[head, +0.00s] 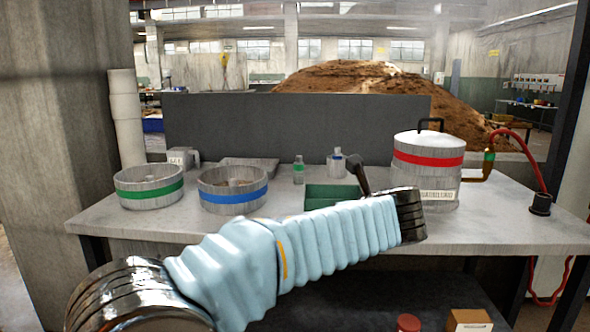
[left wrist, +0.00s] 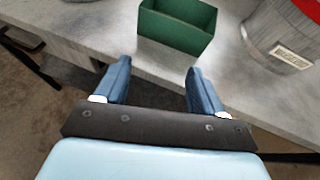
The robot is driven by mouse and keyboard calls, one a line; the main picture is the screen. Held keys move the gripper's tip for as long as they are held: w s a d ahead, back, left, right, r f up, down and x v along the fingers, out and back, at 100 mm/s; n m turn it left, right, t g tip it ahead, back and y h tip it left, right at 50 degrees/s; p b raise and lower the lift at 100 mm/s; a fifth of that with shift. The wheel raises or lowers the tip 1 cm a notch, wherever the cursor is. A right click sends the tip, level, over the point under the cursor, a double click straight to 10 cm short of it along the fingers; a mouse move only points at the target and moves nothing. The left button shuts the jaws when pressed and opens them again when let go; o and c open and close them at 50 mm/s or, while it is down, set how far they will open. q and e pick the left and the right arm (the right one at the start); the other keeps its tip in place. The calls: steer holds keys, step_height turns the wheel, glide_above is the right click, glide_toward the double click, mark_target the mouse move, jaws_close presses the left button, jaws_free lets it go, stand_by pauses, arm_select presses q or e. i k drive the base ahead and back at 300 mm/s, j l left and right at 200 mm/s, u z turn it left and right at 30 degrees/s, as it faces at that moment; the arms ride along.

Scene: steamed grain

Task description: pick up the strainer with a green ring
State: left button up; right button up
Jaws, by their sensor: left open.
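The strainer with a green ring (head: 148,190) is a round, shallow grey pan with a green band, standing upright on the left of the table in the head view. It is not in the left wrist view. My left gripper (left wrist: 158,68) is open and empty in the left wrist view, over the table's front edge, in front of a green box. In the head view my left arm reaches across to the right, so this gripper is well to the right of the strainer; its fingers are not clear there. My right gripper is in neither view.
A similar strainer with a blue ring (head: 232,196) stands just right of the green one. The green box (head: 330,191) also shows in the left wrist view (left wrist: 176,28). A large pot with a red band (head: 428,160) stands right. Small bottles (head: 298,170) stand behind.

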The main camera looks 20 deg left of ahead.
mark_target(299, 165)
steer(key=i+j, duration=0.9)
steer(key=i, duration=0.05)
